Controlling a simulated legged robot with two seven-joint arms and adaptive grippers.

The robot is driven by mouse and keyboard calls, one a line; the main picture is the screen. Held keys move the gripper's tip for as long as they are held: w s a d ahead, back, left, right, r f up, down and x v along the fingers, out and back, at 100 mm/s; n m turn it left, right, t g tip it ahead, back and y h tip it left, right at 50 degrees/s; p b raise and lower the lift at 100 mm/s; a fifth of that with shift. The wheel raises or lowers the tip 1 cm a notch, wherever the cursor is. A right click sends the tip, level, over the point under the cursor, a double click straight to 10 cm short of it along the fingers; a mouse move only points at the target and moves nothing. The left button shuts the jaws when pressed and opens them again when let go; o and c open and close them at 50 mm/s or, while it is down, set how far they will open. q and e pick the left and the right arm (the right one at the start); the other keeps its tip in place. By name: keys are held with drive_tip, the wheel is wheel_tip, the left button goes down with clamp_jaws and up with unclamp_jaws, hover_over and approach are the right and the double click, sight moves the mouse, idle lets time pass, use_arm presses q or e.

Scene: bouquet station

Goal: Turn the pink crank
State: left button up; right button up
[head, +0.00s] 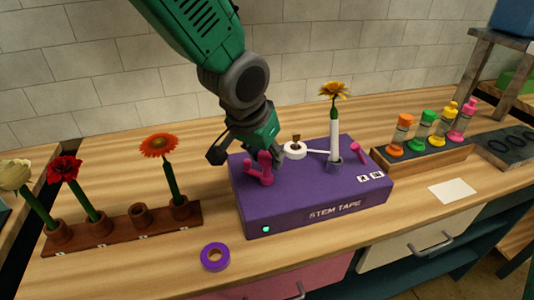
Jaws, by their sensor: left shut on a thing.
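The purple box labelled STEM TAPE (303,195) stands on the wooden counter. The pink crank (265,172) is on the left part of its top, with an upright knob. My left gripper (249,147) reaches down from above at the crank and is shut on it; the fingers' contact is partly hidden. A white tape roll (295,150) sits on the box, with a strip running to the white-wrapped stem of a yellow flower (333,92). That stem stands upright in a small holder (333,165). A smaller pink lever (359,154) is on the right. My right gripper is not in view.
A brown rack (110,232) at left holds cream, red and orange flowers, with one empty cup. A purple tape ring (215,257) lies in front. A wooden stand (425,155) with several coloured bottles and a white card (452,191) are at right.

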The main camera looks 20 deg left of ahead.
use_arm(q)
drive_tip(key=shift+w+d+r, duration=0.1)
drive_tip(key=shift+w+d, duration=0.05)
drive_tip(key=shift+d, duration=0.15)
drive_tip(key=o, duration=1)
drive_tip(key=shift+o, duration=0.6)
drive_tip(key=shift+w, duration=0.15)
drive_tip(key=shift+a, duration=0.45)
drive_tip(key=shift+a+r, duration=0.1)
drive_tip(key=shift+r, duration=0.1)
drive_tip(key=v, duration=1.1)
drive_tip(key=shift+a, duration=0.3)
drive_tip(key=shift+d, duration=0.1)
